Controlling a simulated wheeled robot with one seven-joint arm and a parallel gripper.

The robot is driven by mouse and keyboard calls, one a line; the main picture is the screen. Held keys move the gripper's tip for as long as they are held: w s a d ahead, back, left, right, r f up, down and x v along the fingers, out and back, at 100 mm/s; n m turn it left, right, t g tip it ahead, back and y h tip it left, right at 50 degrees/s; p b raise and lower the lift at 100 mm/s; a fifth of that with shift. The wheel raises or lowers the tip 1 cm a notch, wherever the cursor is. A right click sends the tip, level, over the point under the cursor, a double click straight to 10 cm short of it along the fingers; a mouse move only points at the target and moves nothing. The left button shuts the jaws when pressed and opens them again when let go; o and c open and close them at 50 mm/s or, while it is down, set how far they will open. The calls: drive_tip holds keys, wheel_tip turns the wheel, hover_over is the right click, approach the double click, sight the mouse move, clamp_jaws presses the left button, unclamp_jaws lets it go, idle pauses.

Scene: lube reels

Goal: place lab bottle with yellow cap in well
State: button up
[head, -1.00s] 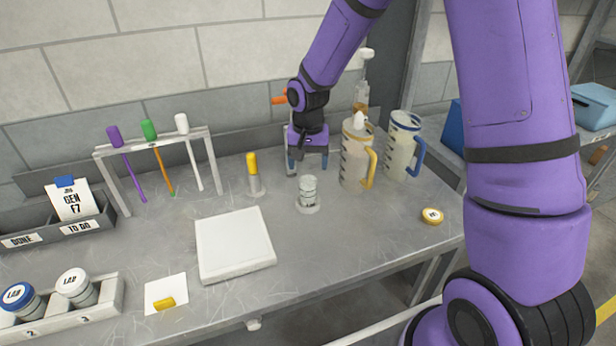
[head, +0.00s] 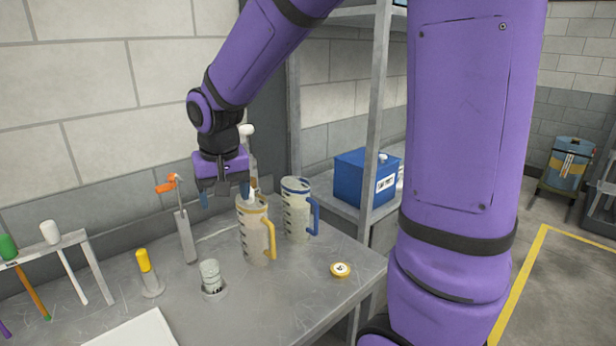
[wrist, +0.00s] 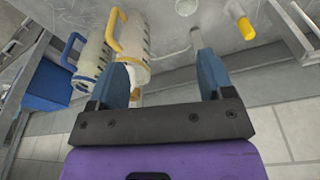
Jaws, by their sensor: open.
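A small clear open jar (head: 210,275) stands upright on a round base on the bench; part of it shows at the top edge of the wrist view (wrist: 187,6). A yellow-rimmed round cap with a white label (head: 341,269) lies flat near the bench's right edge, with no bottle body visible under it. My gripper (head: 224,197) is open and empty, pointing down above the back of the bench, behind the jar and beside the yellow-handled jug. Both fingers show apart in the wrist view (wrist: 163,80).
The yellow-handled jug (head: 254,232) and blue-handled jug (head: 298,212) stand close to my gripper. An orange-handled tool (head: 185,225), a yellow-topped stick (head: 149,268) and a hanging rack (head: 85,250) are left. A white board (head: 135,332) lies in front. A blue box (head: 362,180) sits behind right.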

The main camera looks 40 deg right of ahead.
drive_tip(key=s+d+r+n+t, duration=0.1)
drive_tip(key=s+r, duration=0.4)
drive_tip(key=s, duration=0.5)
drive_tip(key=s+d+r+n+t, duration=0.2)
drive_tip(key=s+r, duration=0.2)
drive_tip(key=s, duration=0.7)
drive_tip(key=shift+d+r+y, duration=0.3)
drive_tip(key=shift+r, duration=0.05)
drive_tip(key=shift+c, duration=0.4)
